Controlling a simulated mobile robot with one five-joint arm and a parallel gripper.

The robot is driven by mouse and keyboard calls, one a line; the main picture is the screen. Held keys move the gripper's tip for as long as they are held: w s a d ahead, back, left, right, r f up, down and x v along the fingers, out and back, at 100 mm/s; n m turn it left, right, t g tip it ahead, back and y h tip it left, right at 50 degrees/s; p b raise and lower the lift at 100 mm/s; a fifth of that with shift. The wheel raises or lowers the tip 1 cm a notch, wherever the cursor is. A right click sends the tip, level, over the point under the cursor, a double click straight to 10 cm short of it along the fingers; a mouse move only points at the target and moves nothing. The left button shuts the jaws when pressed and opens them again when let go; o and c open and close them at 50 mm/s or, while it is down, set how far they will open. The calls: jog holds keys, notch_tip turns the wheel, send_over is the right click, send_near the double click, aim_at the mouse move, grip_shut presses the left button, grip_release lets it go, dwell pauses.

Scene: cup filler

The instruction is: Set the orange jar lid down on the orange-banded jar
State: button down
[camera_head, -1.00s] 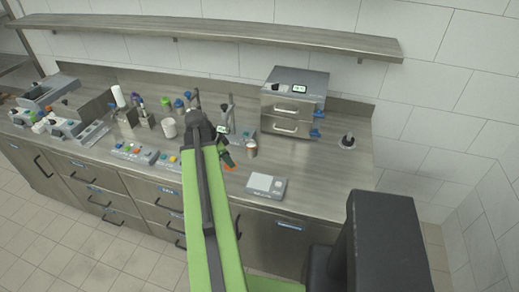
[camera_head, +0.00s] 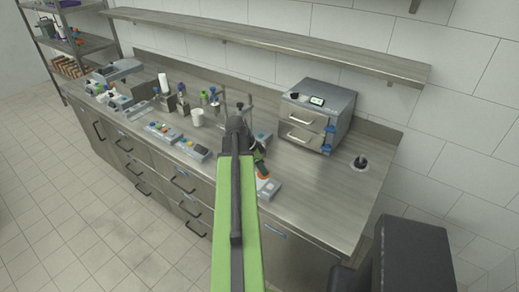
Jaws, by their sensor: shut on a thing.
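My gripper (camera_head: 261,168) hangs over the front part of the counter, at the end of my green and black arm. It is shut on the orange jar lid (camera_head: 263,175), of which a small orange patch shows just below the fingers. In the picture the lid overlaps the grey-white flat device; I cannot tell the height between them. I cannot make out the orange-banded jar now; my arm and gripper may hide it.
The grey-white flat device (camera_head: 270,188) lies near the counter's front edge. A steel drawer unit (camera_head: 317,113) stands at the back right. A white cup (camera_head: 197,117), bottles and button boxes (camera_head: 192,149) crowd the left. The counter (camera_head: 335,185) is clear at the front right.

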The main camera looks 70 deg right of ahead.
jog(key=d+r+n+t+h+p, duration=0.15)
jog(key=d+r+n+p, duration=0.5)
jog(key=d, duration=0.75)
jog(key=w+d+f+b, duration=0.7)
jog(key=w+f+b, duration=0.2)
jog(key=f+b, duration=0.1)
jog(key=shift+d+f+m, duration=0.2)
jog(key=shift+d+m, duration=0.2)
jog(key=shift+m, duration=0.05)
jog(key=c, duration=1.3)
grip_release()
jog(key=p+v, duration=1.1)
jog(key=v, duration=0.1)
jog(key=shift+r, duration=0.2)
